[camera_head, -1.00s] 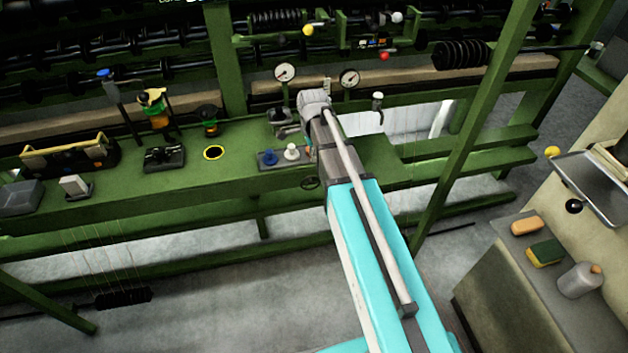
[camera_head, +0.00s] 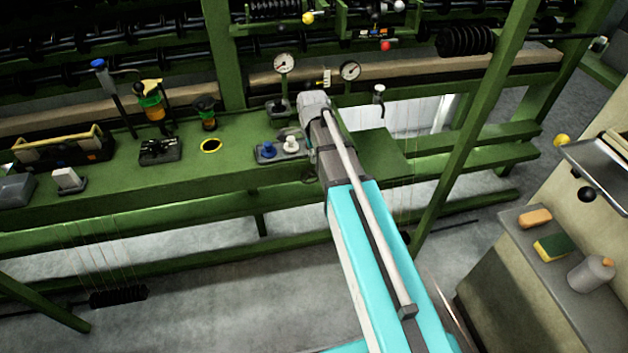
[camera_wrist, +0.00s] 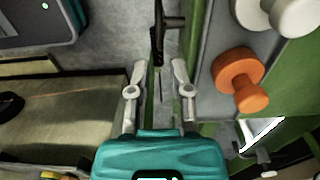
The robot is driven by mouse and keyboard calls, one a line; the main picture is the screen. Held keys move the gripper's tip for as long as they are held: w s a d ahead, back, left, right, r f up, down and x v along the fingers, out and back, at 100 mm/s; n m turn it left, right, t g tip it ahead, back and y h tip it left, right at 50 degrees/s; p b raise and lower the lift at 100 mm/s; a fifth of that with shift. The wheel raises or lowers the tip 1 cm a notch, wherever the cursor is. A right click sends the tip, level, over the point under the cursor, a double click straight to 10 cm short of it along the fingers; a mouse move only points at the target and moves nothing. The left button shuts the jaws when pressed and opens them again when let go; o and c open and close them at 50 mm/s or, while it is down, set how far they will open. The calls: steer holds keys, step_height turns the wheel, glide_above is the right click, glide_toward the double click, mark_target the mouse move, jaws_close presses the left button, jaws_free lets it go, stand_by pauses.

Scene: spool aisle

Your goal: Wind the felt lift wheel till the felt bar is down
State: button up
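A small dark handwheel, which I take for the felt lift wheel (camera_head: 308,179), is under the bench's front edge in the head view, largely hidden by my arm. In the wrist view the wheel (camera_wrist: 157,38) is nearly edge-on, its stem running right. My gripper (camera_wrist: 159,76) is open, its two pale fingers apart. The wheel's near end shows between the fingertips; I cannot tell whether they touch it. In the head view my gripper is hidden behind my arm. I cannot make out with certainty which part is the felt bar.
Beside the wheel, an orange knob (camera_wrist: 238,82) and a white knob (camera_wrist: 292,14) stand close right of my fingers. A cabinet with bottle (camera_head: 590,273) is right.

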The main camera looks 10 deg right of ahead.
mark_target(313, 183)
steer(key=shift+f+b, duration=4.6)
steer(key=shift+f, duration=0.3)
jaws_close()
